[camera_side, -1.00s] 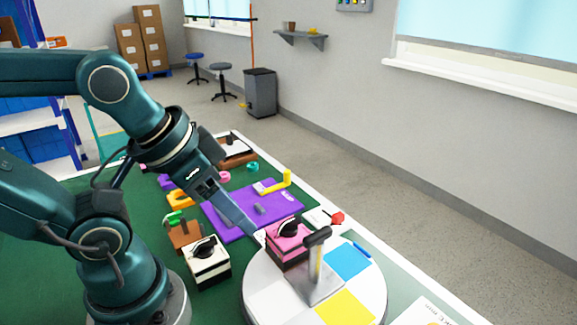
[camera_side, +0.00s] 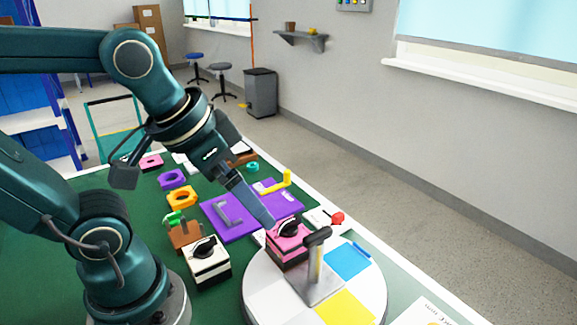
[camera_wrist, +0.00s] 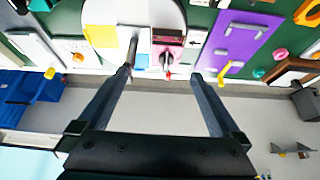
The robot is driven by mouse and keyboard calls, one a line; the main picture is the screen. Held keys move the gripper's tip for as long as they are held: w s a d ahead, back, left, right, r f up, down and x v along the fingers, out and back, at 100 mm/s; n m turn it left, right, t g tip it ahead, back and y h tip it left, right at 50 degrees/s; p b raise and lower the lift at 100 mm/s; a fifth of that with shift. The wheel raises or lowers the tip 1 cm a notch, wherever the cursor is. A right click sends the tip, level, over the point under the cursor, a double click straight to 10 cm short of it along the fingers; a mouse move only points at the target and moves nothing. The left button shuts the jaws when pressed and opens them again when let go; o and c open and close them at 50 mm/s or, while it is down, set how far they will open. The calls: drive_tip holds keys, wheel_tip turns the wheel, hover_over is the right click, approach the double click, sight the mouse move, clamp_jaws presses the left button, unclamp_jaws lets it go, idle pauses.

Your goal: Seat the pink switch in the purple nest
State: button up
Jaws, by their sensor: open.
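The pink switch (camera_side: 287,241), a pink-topped dark block with a black knob, sits on the round white turntable (camera_side: 260,290) in the side view. My gripper (camera_side: 270,222) is open, its fingertips just behind and above the switch, seemingly not holding it. In the wrist view the pink switch (camera_wrist: 167,52) shows between the two spread fingers of my gripper (camera_wrist: 164,60). A flat purple plate (camera_side: 222,224) with a grey bracket lies behind the turntable, and also shows in the wrist view (camera_wrist: 237,40).
A white switch box (camera_side: 207,263) and a brown box with a green knob (camera_side: 183,232) stand left.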

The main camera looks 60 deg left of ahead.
sight(286, 222)
drive_tip(key=w+f+g, duration=0.1)
drive_tip(key=w, duration=0.1)
drive_tip(key=w+g, duration=0.1)
drive_tip(key=w+f, duration=0.1)
drive_tip(key=w, duration=0.1)
drive_tip(key=shift+w+a+f+g, duration=0.3)
drive_tip(key=shift+w+a+g, duration=0.05)
drive_tip(key=shift+a+g, duration=0.05)
drive_tip(key=f, duration=0.1)
drive_tip(key=w+f+g, duration=0.1)
drive_tip(key=f, duration=0.1)
drive_tip(key=w+f+g, duration=0.1)
drive_tip(key=f, duration=0.1)
drive_tip(key=shift+w+a+f, duration=0.1)
drive_tip(key=shift+a+f, duration=0.15)
drive_tip(key=shift+a, duration=0.1)
drive_tip(key=shift+f+g, duration=0.3)
drive_tip(key=shift+f, duration=2.55)
drive_tip(key=c, duration=1.4)
